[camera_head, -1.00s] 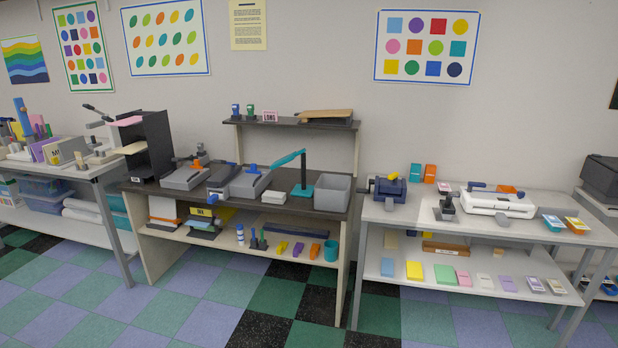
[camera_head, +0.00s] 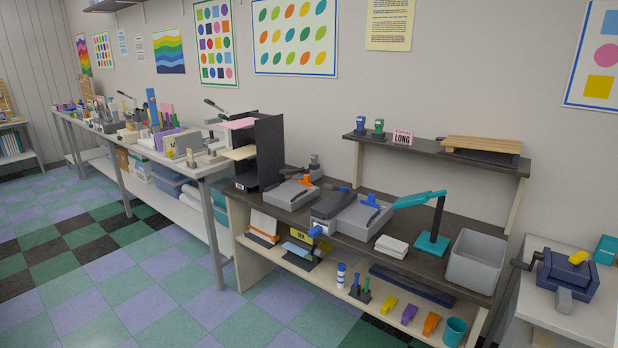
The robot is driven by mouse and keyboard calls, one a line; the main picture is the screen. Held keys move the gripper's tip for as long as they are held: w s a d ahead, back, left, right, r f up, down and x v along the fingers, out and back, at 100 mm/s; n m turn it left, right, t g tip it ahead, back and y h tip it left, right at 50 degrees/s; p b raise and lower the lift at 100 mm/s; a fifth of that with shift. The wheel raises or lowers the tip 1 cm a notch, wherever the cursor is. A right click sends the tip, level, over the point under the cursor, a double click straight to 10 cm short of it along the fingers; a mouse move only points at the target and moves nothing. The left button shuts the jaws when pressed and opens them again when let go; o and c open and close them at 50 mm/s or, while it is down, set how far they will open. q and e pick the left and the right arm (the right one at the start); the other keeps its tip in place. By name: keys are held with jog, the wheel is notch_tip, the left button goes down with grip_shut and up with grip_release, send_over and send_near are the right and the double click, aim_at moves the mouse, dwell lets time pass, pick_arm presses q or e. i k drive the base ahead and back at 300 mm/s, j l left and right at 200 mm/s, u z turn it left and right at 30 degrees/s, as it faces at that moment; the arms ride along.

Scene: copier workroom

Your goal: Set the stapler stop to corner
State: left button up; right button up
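No part is clearly readable as the stapler's stop at this distance. On the dark-topped bench (camera_head: 462,228) stand a grey device with an orange part (camera_head: 293,193) and, to its right, a larger grey device with blue parts (camera_head: 362,220). Right of them stands a teal device with a dark upright post and a teal arm (camera_head: 432,242). I cannot tell which of these is the stapler. Neither of my grippers is in view.
A black paper sorter (camera_head: 268,150) stands at the bench's left end and a grey bin (camera_head: 474,262) at its right. White tables stretch left; another white table (camera_head: 570,318) holds a blue crank device (camera_head: 566,280). The checkered floor at lower left is clear.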

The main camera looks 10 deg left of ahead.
aim_at(306, 182)
jog(key=i+j+u, duration=0.25)
jog(key=i+j, duration=0.2)
jog(key=i+j+u, duration=0.25)
jog(key=i, duration=0.35)
